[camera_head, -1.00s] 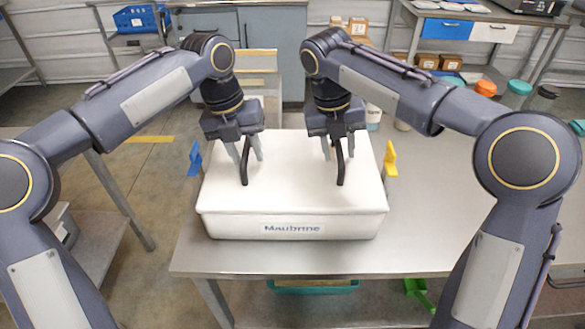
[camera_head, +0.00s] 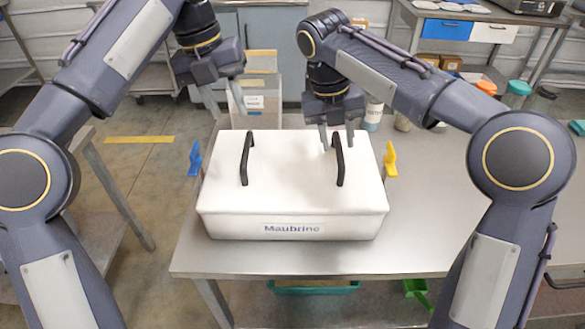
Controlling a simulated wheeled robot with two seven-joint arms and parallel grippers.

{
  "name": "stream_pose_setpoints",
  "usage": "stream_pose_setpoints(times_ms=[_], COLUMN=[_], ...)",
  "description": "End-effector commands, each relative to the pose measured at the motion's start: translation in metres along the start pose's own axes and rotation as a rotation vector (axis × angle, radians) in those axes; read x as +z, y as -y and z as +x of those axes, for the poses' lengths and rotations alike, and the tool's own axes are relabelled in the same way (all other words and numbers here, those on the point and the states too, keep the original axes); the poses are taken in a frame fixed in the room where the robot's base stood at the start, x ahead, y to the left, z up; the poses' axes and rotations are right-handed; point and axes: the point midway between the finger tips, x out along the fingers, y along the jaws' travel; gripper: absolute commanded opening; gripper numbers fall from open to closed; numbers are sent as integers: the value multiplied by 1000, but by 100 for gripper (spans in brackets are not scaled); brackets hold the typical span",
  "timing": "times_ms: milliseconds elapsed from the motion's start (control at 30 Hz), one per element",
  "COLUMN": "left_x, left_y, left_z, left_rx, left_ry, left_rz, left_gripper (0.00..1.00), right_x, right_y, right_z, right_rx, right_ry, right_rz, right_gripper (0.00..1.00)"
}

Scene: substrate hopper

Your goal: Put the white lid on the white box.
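The white lid (camera_head: 290,180) lies level on top of the white box (camera_head: 235,228), covering its opening with its rim along the box's edge. Two black handles stand up from the lid, a left one (camera_head: 246,160) and a right one (camera_head: 339,160). My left gripper (camera_head: 224,102) is open and empty, raised behind and left of the lid, clear of the left handle. My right gripper (camera_head: 337,138) is open and empty, just behind the right handle and above the lid's back edge. Neither gripper holds a handle.
A blue clip (camera_head: 195,159) stands left of the box and a yellow one (camera_head: 390,160) right of it. The metal table (camera_head: 460,220) is clear to the right. A bin with a label (camera_head: 254,102) and a bottle (camera_head: 373,117) stand behind the box.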

Motion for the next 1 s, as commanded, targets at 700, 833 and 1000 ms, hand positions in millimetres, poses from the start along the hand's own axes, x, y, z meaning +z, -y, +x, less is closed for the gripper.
stream_pose_setpoints(times_ms=[700,833,1000], left_x=[0,0,-19], left_y=[0,0,-7], left_z=[0,0,-9], left_rx=[0,0,22], left_ry=[0,2,61], left_rz=[0,-4,-181], left_gripper=[35,35,35], right_x=[0,0,-15], right_y=[0,1,20], right_z=[-45,-45,-47], right_rx=[-1,0,33], right_ry=[-1,0,33], right_rz=[-1,4,193], right_gripper=[35,35,35])
